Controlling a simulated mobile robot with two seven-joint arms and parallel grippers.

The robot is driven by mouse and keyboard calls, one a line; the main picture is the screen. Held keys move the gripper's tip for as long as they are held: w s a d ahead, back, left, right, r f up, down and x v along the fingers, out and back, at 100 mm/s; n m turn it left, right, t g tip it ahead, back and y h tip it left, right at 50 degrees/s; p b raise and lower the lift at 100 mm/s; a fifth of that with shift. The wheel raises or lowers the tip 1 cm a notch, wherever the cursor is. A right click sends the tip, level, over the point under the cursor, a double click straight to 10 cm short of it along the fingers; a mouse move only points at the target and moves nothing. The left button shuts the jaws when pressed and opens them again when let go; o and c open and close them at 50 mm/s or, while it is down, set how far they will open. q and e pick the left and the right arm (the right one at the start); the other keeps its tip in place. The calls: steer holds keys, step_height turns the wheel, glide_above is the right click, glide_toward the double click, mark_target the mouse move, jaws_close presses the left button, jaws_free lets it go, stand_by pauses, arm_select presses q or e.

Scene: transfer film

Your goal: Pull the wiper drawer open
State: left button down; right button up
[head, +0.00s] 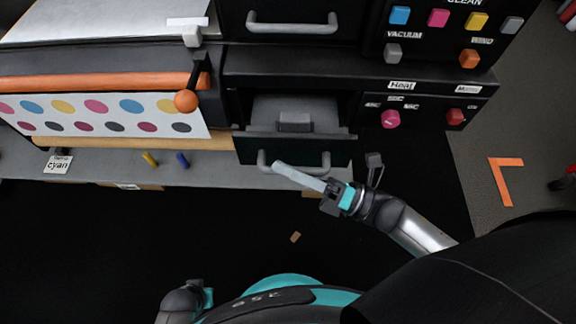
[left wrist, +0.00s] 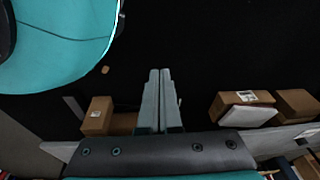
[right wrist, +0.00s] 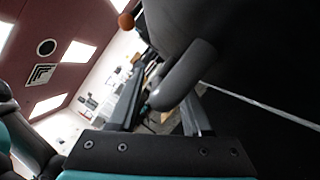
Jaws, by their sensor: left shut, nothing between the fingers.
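The wiper drawer (head: 290,147) stands pulled out of the black cabinet, below a closed drawer, with a grey block (head: 295,121) inside it. Its grey bar handle (head: 265,163) faces me. My right gripper (head: 282,171) is at this handle. In the right wrist view, its fingers (right wrist: 160,100) are spread apart, with the grey handle (right wrist: 183,75) crossing between them; whether they touch it I cannot tell. My left gripper (left wrist: 158,100) is shut and empty, pointing at the dark floor. Its arm shows at the bottom of the head view, with the fingers hidden.
The closed upper drawer has a similar handle (head: 293,27). A panel of coloured buttons (head: 437,18) is on the right. A lever with an orange knob (head: 186,101) is left of the drawer. Cardboard boxes (left wrist: 240,105) lie low by the machine. Dark floor in front is mostly clear.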

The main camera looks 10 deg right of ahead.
stand_by(0.4)
steer(key=v, duration=1.5)
steer(key=shift+d, duration=0.2)
steer(key=shift+r, duration=0.1)
